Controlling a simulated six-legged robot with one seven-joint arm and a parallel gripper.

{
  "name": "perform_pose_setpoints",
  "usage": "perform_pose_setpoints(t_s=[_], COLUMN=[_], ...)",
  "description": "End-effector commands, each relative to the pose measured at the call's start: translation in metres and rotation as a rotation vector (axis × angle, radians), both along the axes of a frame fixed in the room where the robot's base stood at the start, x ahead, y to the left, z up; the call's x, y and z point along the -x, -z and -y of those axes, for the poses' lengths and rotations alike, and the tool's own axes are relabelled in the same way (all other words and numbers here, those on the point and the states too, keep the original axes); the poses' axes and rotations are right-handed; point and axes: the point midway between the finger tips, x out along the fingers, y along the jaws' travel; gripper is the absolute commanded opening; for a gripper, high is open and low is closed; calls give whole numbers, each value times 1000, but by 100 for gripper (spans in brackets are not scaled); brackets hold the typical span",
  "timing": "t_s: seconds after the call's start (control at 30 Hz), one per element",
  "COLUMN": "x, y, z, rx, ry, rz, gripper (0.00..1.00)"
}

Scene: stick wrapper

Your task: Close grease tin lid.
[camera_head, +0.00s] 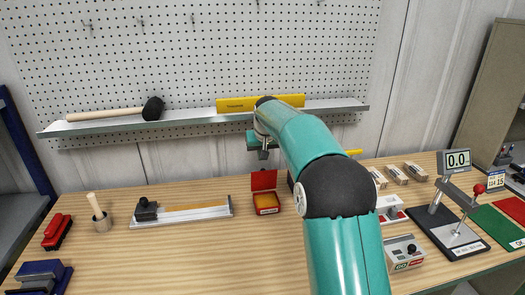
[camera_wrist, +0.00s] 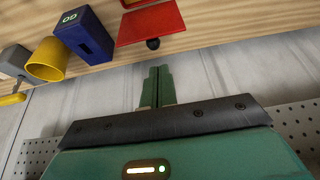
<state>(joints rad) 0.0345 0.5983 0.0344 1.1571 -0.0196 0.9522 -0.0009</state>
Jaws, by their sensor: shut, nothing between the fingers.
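The grease tin (camera_head: 267,209) is a small red box with yellow grease inside, on the middle of the bench. Its red lid (camera_head: 263,180) stands open, upright at the tin's back edge. In the wrist view, the lid (camera_wrist: 150,27) is near the top with a small dark knob (camera_wrist: 153,44) at its edge. My gripper (camera_head: 263,155) is above and behind the tin in the head view. In the wrist view, my gripper (camera_wrist: 158,72) has its green fingers together and empty, just short of the lid, apart from the knob.
A shelf (camera_head: 200,117) with a mallet (camera_head: 115,113) and a yellow sign runs behind my arm. A ruler jig (camera_head: 190,213) lies left of the tin. In the wrist view, a blue box (camera_wrist: 85,36) and yellow cup (camera_wrist: 48,60) stand beside the lid. My arm hides some bench to the right.

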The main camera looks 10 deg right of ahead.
Motion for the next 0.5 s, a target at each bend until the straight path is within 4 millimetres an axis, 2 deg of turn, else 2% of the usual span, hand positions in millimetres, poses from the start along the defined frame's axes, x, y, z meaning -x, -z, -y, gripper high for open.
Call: perform_pose_setpoints(t_s=[0.03,0.2,0.33,0.5], x=[-4,-18,-24,-26], y=[11,36,47,51], z=[0,0,-1,-1], rx=[0,0,0,0], ry=[-1,-1,-2,-2], rz=[-3,-1,-1,1], gripper=[0,0,0,0])
